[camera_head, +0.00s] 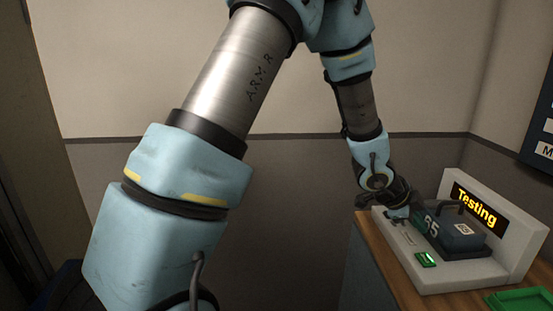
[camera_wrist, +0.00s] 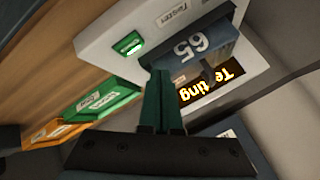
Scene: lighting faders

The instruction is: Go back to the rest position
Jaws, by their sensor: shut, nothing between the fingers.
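A white console (camera_head: 455,281) stands on the table; its lit display (camera_head: 478,208) reads "Testing". A dark blue block (camera_head: 462,240) marked "65" sits in the console, and it also shows upside down in the wrist view (camera_wrist: 205,43). A green lit indicator (camera_head: 426,259) is on the console's front part, also in the wrist view (camera_wrist: 128,44). My gripper (camera_wrist: 160,74) is shut and empty, its dark green fingers overlapping the block in the wrist view. In the head view my gripper (camera_head: 399,213) is at the console's left end; contact is unclear.
A green tray (camera_head: 520,299) lies at the table's front right. The wrist view also shows an orange tray (camera_wrist: 40,136) beside it. The wooden table's left edge (camera_head: 370,238) is near the console. A dark wall panel (camera_head: 540,125) hangs at right. Walls stand behind.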

